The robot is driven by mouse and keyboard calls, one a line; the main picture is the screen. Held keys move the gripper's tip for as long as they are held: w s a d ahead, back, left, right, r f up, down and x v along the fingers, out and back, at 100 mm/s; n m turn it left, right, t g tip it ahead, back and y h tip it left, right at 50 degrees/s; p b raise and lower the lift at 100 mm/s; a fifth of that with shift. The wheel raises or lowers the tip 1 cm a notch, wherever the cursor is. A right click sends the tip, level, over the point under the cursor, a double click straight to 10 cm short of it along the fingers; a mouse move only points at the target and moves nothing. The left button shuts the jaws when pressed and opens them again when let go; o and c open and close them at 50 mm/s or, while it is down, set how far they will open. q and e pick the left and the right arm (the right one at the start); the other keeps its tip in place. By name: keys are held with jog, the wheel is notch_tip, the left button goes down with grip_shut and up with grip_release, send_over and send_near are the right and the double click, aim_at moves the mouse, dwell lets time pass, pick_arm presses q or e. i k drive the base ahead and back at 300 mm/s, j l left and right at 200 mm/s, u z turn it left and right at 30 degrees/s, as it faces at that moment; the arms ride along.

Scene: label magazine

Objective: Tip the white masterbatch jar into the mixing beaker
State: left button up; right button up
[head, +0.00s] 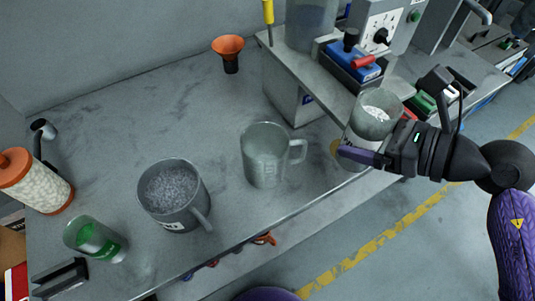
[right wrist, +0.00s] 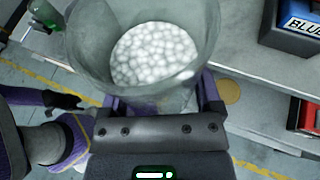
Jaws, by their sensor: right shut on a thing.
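The white masterbatch jar (head: 377,103) is clear and partly filled with white pellets. My right gripper (head: 352,155) is shut around it, at the right of the mixing beaker and near the bench's front edge. The jar is close to upright, its open mouth facing up; in the right wrist view the jar (right wrist: 88,48) shows the pellets inside. The mixing beaker (head: 262,160) is a clear jug with a handle on its right. It stands upright on the bench, apart from the jar, and looks empty. A dark gripper-like part of my left arm (right wrist: 60,100) shows small in the right wrist view.
A grey jug of pale pellets (head: 172,192), a glass with green contents (head: 96,240) and an orange-lidded jar (head: 36,182) stand at left. An orange funnel (head: 228,48) is behind. A raised shelf with a blue box (head: 352,68) stands behind the held jar.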

aim_at(265, 146)
jog(key=k+u, duration=0.15)
jog(key=u, duration=0.2)
jog(key=k+j+u, duration=0.15)
jog(key=u, duration=0.2)
jog(key=i+j+u, duration=0.15)
